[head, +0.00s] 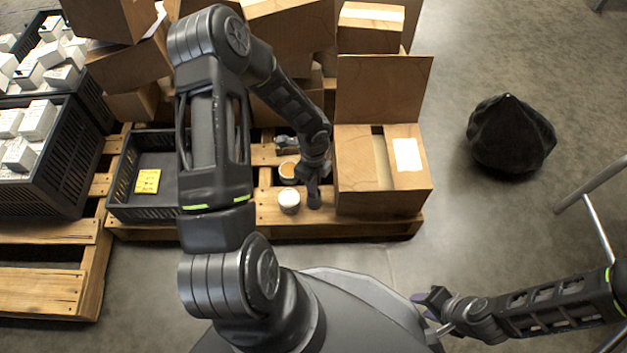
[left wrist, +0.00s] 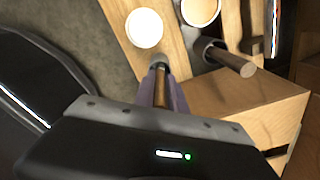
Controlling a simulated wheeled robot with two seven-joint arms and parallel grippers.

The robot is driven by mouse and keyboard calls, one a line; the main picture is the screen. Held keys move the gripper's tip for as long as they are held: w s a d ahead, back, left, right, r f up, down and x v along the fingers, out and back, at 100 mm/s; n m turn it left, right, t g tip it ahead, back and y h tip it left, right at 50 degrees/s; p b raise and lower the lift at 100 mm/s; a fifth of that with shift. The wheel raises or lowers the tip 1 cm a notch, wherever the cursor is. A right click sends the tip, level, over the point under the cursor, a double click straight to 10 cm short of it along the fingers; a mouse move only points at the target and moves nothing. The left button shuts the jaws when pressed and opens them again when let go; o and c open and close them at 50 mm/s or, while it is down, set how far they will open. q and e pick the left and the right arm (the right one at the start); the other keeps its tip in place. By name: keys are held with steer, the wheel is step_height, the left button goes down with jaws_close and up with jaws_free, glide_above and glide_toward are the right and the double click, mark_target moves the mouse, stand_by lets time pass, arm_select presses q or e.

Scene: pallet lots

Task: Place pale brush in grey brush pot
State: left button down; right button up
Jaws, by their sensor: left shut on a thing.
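My left gripper (head: 314,196) is low over the pallet, just right of the white-topped jar. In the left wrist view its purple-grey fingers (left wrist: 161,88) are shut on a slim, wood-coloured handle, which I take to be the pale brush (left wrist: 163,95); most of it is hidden. A dark grey cup-like thing (left wrist: 205,48), possibly the grey brush pot, lies just beyond the fingertips, with a brown round handle (left wrist: 236,62) sticking out of it. My right gripper (head: 432,300) is at lower right, away from the pallet; its finger gap is unclear.
A white-topped jar (head: 289,201) and an orange-topped jar (head: 288,172) stand left of my gripper. An open cardboard box (head: 380,205) stands close on its right. A black crate (head: 150,208) with a yellow note is further left. A black sack (head: 510,135) lies on the floor.

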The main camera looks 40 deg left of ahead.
arm_select(q)
steer(key=shift+f+b, duration=0.35)
steer(key=shift+f, duration=0.45)
arm_select(e)
steer(key=shift+w+f, duration=0.15)
steer(key=shift+f, duration=0.55)
arm_select(q)
steer(key=c, duration=1.3)
jaws_free()
arm_select(e)
steer(key=shift+r, duration=0.1)
arm_select(q)
steer(key=shift+r, duration=0.1)
